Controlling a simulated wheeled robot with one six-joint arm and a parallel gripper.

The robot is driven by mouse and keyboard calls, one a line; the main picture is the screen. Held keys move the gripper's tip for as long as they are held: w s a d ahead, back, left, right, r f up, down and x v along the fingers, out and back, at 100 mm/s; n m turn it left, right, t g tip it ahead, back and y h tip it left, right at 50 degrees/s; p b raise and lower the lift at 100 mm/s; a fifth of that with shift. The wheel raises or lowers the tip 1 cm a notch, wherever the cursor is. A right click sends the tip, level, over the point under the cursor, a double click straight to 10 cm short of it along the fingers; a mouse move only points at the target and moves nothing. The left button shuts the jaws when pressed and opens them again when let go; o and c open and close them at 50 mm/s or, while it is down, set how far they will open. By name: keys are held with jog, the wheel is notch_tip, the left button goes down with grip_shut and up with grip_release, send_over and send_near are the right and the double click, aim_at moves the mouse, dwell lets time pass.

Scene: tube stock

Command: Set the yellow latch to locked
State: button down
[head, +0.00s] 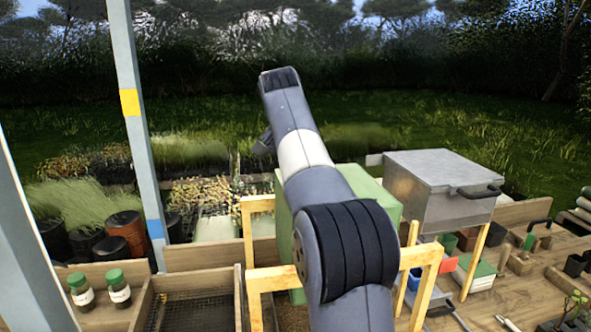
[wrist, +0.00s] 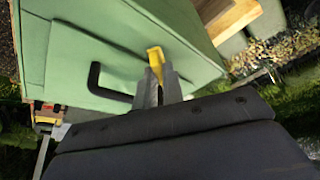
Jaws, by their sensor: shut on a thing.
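The yellow latch (wrist: 155,54) shows in the wrist view on the face of a green box (wrist: 66,62). The upper end of the latch sticks out past the fingertips. A black handle (wrist: 95,86) is on the same green face, to the left of the latch. In the head view the green box (head: 376,190) stands behind my arm, which hides much of it. The latch and my gripper are hidden there. I cannot tell which setting the latch is in.
A grey metal box (head: 440,200) with a black handle stands right of the green box. Wooden frames (head: 256,205) stand close around my arm. Two green-lidded jars (head: 118,287) and a blue-grey post (head: 140,120) are at the left. Small pots and trays lie on the right bench.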

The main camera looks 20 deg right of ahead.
jog(key=m+g, duration=0.1)
jog(key=m, duration=0.3)
jog(key=shift+h, duration=0.4)
jog(key=shift+m+g, duration=0.6)
jog(key=shift+m, duration=0.6)
jog(key=shift+f, duration=0.1)
jog(key=c, duration=1.5)
grip_release()
jog(key=shift+s, duration=0.1)
